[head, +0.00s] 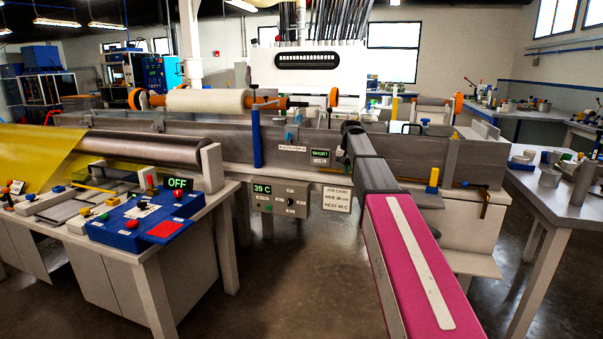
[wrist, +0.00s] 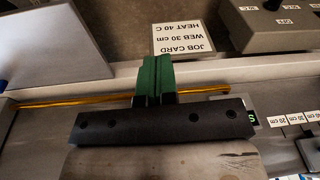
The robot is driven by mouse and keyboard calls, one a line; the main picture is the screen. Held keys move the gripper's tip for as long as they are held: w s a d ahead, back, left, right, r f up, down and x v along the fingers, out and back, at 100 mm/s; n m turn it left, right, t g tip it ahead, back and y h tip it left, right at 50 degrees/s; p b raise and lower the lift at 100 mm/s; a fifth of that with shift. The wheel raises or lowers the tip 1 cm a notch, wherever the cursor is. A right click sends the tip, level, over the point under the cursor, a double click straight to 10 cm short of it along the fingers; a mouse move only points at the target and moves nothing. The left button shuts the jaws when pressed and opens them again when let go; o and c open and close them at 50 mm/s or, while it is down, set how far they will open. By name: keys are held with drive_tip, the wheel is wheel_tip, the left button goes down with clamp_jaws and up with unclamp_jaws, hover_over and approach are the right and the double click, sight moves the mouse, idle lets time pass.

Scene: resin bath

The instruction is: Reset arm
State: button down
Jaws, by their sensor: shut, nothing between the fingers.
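My arm reaches forward from the bottom right of the head view, over the front of the long grey bath (head: 222,150). The fingers of my gripper (wrist: 153,72) are green and pressed together in the wrist view, with nothing between them. They point toward the white job card (wrist: 184,38), which appears upside down there. An amber strip (wrist: 60,102) runs below the fingers in that picture. The job card (head: 337,199) hangs on the bath's front, left of my arm.
A control box (head: 279,196) reading 39 C sits on the bath's front. A SHORT sign (head: 320,156) is above. At left, a bench (head: 160,258) holds a blue panel (head: 133,224) reading OFF, beside a yellow web (head: 36,155). Another table (head: 545,203) stands right. Open floor lies between.

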drive_tip(key=s+f+n+g, duration=0.1)
drive_tip(key=s+f+n, duration=0.1)
drive_tip(key=s+f, duration=3.1)
drive_tip(key=s, duration=0.3)
drive_tip(key=shift+g, duration=0.3)
drive_tip(key=shift+d, duration=0.15)
